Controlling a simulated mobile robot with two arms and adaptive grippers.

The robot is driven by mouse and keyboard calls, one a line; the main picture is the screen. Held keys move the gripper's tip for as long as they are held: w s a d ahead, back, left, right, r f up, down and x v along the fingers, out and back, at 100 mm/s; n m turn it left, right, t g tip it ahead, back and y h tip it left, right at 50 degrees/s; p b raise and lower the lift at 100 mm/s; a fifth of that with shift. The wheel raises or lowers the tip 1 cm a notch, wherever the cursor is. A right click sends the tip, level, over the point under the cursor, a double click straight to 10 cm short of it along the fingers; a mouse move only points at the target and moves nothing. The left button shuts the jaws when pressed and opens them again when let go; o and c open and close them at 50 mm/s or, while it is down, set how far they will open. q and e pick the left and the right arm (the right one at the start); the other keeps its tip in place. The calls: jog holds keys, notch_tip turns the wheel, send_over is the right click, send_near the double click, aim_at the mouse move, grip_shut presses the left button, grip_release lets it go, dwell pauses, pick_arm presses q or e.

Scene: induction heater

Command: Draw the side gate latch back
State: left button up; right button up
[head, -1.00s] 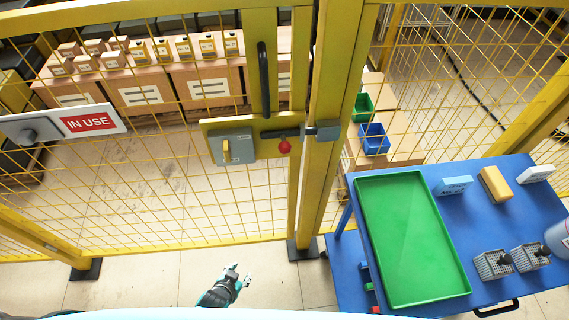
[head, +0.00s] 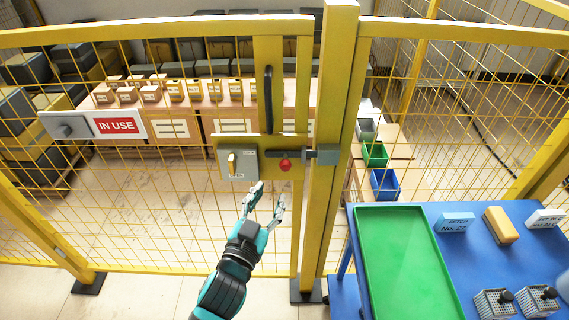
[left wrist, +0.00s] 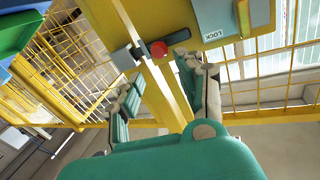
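The side gate latch is a dark bar (head: 288,154) on a yellow plate, with a red knob (head: 285,165) hanging under it. Its right end meets a grey keeper block (head: 325,154) on the gate post. A grey lock box (head: 237,163) with a yellow handle sits left of the knob. My left gripper (head: 264,197) is open and empty, below the plate and lower left of the knob. In the left wrist view, the red knob (left wrist: 159,49) shows beyond and between the spread fingers (left wrist: 160,95), apart from them. My right gripper is not in view.
A vertical black handle (head: 268,100) stands above the latch on the gate. The yellow gate post (head: 333,90) rises right of it. A blue table with a green tray (head: 405,265) stands at lower right. An "IN USE" sign (head: 115,125) hangs at left.

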aim_at(284, 169)
pick_arm(q)
jog(key=x, duration=1.1)
jog(key=shift+w+d+p, duration=0.25)
jog(key=shift+p, duration=0.15)
jog(key=shift+c, duration=0.3)
grip_shut()
